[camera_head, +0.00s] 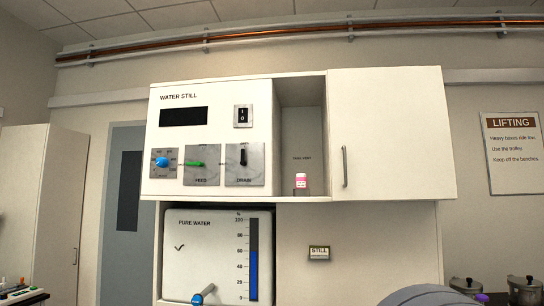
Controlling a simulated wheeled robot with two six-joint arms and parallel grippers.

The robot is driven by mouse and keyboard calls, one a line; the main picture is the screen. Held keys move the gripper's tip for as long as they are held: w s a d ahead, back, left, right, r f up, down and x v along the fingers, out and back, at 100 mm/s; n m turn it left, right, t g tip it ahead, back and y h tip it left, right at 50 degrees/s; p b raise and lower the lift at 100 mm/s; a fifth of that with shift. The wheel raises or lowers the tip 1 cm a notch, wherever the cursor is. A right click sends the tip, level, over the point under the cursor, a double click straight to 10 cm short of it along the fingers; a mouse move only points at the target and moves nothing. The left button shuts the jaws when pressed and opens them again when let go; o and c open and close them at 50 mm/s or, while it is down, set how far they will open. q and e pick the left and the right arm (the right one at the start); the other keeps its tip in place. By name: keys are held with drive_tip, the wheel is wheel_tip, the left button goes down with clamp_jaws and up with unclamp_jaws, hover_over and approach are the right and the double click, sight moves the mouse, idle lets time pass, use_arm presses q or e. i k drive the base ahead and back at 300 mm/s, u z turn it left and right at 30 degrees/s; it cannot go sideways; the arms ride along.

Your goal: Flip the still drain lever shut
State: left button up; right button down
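The water still (220,115) is a white wall unit in the upper middle of the head view. Its drain lever (243,157) is a short black handle on a grey metal plate labelled DRAIN, at the lower right of the panel. The lever points upward. Left of it, a green feed lever (196,164) lies horizontal on its own plate. Neither gripper is in view, and nothing touches the drain lever.
A blue knob (162,161), dark display (183,116) and rocker switch (243,115) share the panel. A pink-labelled bottle (301,181) stands in the open niche to the right. Below is the pure water tank (200,245) with a blue-handled tap (204,293). The space before the panel looks clear.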

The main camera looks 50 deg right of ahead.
sight(244, 163)
drive_tip(key=z, duration=0.65)
drive_tip(key=i, duration=0.65)
drive_tip(key=z, duration=0.95)
drive_tip(key=i, duration=0.25)
drive_tip(key=z, duration=0.2)
